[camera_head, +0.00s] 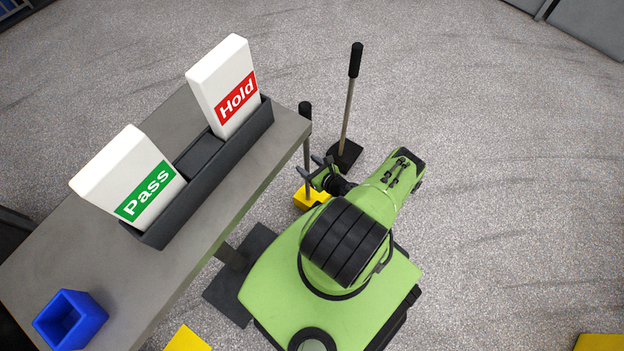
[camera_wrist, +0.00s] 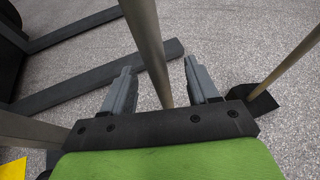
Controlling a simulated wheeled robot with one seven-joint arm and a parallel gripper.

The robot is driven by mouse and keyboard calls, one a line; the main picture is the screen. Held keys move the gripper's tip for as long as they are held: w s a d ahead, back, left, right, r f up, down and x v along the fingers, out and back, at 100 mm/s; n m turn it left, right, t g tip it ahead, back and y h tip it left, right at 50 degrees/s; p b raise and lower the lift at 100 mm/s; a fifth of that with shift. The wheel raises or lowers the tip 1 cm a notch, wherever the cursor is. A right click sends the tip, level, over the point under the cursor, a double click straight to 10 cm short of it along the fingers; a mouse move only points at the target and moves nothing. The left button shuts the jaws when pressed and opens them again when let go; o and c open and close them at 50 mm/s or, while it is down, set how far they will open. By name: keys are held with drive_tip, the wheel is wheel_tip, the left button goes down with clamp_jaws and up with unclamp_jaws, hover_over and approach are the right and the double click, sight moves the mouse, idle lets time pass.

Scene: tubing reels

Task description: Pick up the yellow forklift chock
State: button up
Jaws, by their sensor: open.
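The yellow chock (camera_head: 306,199) sits on the floor beside the table, partly hidden by my arm. Its upright pole (camera_head: 308,145) rises to a black grip (camera_head: 305,108) near the table's corner. My gripper (camera_head: 314,169) is open at the pole, above the yellow block. In the wrist view a pale pole (camera_wrist: 148,40) stands between the two spread fingers of my gripper (camera_wrist: 160,78), with gaps on both sides. The yellow block cannot be made out there.
A black chock (camera_head: 345,155) with its own pole stands just to the right, also in the wrist view (camera_wrist: 262,100). The grey table (camera_head: 120,270) at left carries a dark holder (camera_head: 205,185) with Pass and Hold signs and a blue bin (camera_head: 70,318).

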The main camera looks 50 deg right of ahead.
drive_tip(key=x, duration=0.3)
drive_tip(key=shift+w+f+b, duration=0.15)
drive_tip(key=shift+f+b, duration=0.05)
drive_tip(key=shift+b, duration=0.2)
clamp_jaws()
idle(0.9)
